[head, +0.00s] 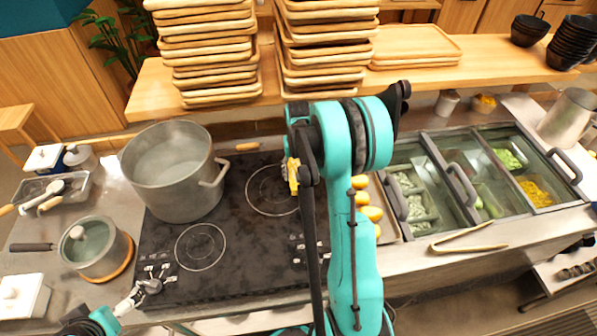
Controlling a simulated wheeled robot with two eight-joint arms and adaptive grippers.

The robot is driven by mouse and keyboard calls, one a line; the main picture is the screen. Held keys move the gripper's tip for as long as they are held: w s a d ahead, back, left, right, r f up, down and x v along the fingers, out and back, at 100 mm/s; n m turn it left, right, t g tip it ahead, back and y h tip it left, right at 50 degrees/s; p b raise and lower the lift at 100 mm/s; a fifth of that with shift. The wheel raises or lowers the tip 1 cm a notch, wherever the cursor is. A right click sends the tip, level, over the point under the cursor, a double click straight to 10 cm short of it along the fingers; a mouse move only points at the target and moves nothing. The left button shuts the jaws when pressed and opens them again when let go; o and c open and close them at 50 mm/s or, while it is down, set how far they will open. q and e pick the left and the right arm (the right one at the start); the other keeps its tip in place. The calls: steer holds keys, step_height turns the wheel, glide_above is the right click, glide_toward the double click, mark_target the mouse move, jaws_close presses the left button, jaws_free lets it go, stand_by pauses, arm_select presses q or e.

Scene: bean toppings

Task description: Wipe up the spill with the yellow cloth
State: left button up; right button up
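A small yellow patch (293,176) shows at the left edge of my raised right arm, over the black cooktop (240,240). I cannot tell whether it is the yellow cloth or part of the arm. The cooktop looks mottled, but no distinct spill can be made out; my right arm covers its right side. My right gripper is not visible. My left gripper (143,292) is low at the cooktop's front left corner, small in view, and I cannot tell its opening.
A large steel pot (172,198) stands on the cooktop's back left. A lidded saucepan (100,262) stands left of it. Yellow buns (371,213) lie right of my arm. Topping bins (480,175) and tongs (468,238) are at right.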

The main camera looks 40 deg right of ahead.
steer(key=shift+f+b, duration=0.45)
steer(key=shift+f, duration=0.05)
stand_by(0.4)
steer(key=shift+s+d, duration=0.5)
steer(key=shift+d, duration=0.4)
steer(key=shift+s+d, duration=0.45)
steer(key=shift+d, duration=0.4)
steer(key=shift+a, duration=0.15)
steer(key=shift+w+a+b, duration=0.2)
steer(key=shift+w+a, duration=0.3)
steer(key=shift+a, duration=0.35)
steer(key=shift+w+a+b, duration=0.2)
steer(key=shift+w+a, duration=0.25)
steer(key=shift+a, duration=0.35)
steer(key=shift+s+d, duration=0.5)
steer(key=shift+d, duration=0.4)
steer(key=shift+s+d, duration=0.5)
steer(key=shift+d, duration=0.4)
